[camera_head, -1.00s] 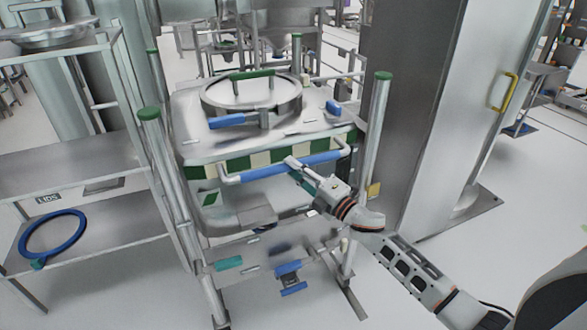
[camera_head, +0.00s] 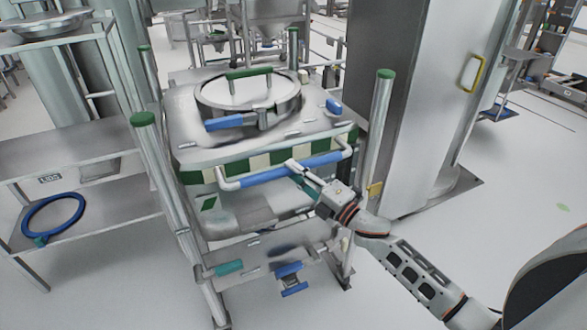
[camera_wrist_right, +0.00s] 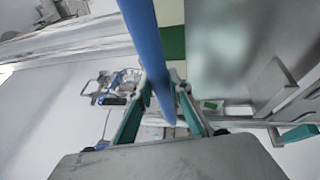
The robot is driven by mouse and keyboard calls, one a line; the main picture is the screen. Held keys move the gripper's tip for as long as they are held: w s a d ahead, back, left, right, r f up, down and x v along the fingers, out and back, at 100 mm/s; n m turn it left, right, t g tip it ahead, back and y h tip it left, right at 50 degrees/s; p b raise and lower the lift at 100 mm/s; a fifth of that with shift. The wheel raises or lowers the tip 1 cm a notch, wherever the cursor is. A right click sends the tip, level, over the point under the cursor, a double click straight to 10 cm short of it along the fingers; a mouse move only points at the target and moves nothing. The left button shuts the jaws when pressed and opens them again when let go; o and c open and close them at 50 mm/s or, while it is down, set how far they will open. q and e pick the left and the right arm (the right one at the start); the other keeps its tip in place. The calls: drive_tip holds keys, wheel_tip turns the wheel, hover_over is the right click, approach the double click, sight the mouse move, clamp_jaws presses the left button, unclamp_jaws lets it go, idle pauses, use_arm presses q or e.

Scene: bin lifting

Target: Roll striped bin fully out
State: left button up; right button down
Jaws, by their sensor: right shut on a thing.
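The striped bin (camera_head: 188,157) is a metal bin with a green and cream striped band along its front, a round clamped lid on top and green-capped corner posts. A blue-gripped handle bar (camera_head: 265,175) runs across its front, below the lid. My right gripper (camera_head: 298,168) is shut on this bar, near its middle. In the right wrist view the blue bar (camera_wrist_right: 146,45) passes between the fingers of my right gripper (camera_wrist_right: 163,100). The fingertips are partly hidden by the bar. My left gripper is not in view.
A metal shelf rack (camera_head: 75,155) with a blue ring (camera_head: 52,222) stands close on the bin's left. A tall steel cabinet (camera_head: 425,100) with a yellow handle stands on its right. The white floor in front and to the right is open.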

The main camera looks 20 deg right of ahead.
drive_tip(key=shift+w+r, duration=0.1)
drive_tip(key=shift+r, duration=0.3)
drive_tip(key=c, duration=1.8)
unclamp_jaws()
drive_tip(key=shift+a, duration=0.1)
drive_tip(key=shift+c, duration=0.2)
drive_tip(key=shift+f, duration=0.15)
drive_tip(key=shift+f, duration=0.1)
drive_tip(key=v, duration=1.2)
